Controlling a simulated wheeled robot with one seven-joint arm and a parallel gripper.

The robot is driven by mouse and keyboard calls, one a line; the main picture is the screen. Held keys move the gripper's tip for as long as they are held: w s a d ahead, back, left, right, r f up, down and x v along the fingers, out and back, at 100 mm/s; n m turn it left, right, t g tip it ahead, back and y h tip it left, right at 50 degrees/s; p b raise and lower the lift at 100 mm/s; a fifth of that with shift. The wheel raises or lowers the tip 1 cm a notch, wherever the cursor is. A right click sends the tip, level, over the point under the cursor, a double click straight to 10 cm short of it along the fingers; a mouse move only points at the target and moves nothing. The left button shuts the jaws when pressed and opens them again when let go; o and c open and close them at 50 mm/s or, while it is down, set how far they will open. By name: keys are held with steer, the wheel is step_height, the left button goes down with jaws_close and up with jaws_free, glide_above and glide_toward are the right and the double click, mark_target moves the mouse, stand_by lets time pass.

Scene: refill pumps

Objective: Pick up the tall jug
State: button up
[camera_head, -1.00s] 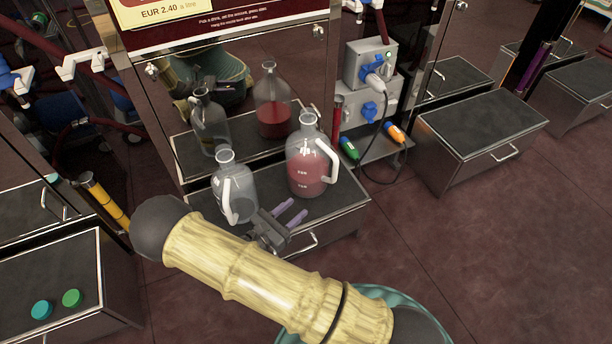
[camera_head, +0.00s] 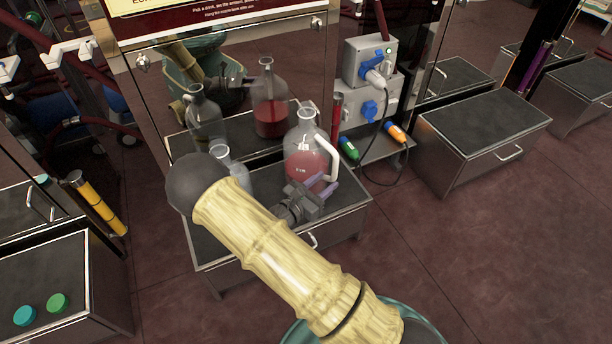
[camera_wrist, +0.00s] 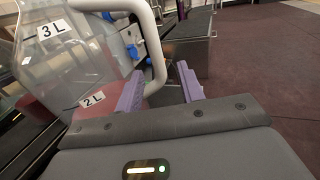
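The tall jug (camera_head: 305,160) is clear, holds red liquid and has a white handle on its right side. It stands upright on the dark top of a low cabinet. It fills the left of the wrist view (camera_wrist: 70,60), with 3 L and 2 L labels. My gripper (camera_head: 319,187) is open at the jug's handle, in front of the cabinet's back panel. In the wrist view its purple fingers (camera_wrist: 158,88) lie on either side of the handle's lower part; I cannot tell whether they touch it. A shorter clear jug (camera_head: 238,170) is mostly hidden behind my arm.
A mirror-like panel (camera_head: 165,95) behind the jugs reflects them. To the right stand grey boxes with blue sockets (camera_head: 370,65), green (camera_head: 348,147) and orange (camera_head: 396,132) nozzles and a hanging cable. Another low cabinet (camera_head: 485,120) is farther right.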

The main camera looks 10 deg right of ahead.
mark_target(333, 174)
steer(key=shift+w+d+f+b, duration=0.1)
steer(key=shift+w+d+b, duration=0.2)
steer(key=shift+b, duration=0.25)
steer(key=b+x, duration=0.2)
steer(key=x, duration=0.2)
steer(key=shift+w+d+b, duration=0.1)
steer(key=shift+w+b, duration=0.05)
steer(key=shift+b, duration=0.25)
steer(key=shift+r, duration=0.3)
jaws_close()
stand_by(0.7)
steer(key=shift+r, duration=0.1)
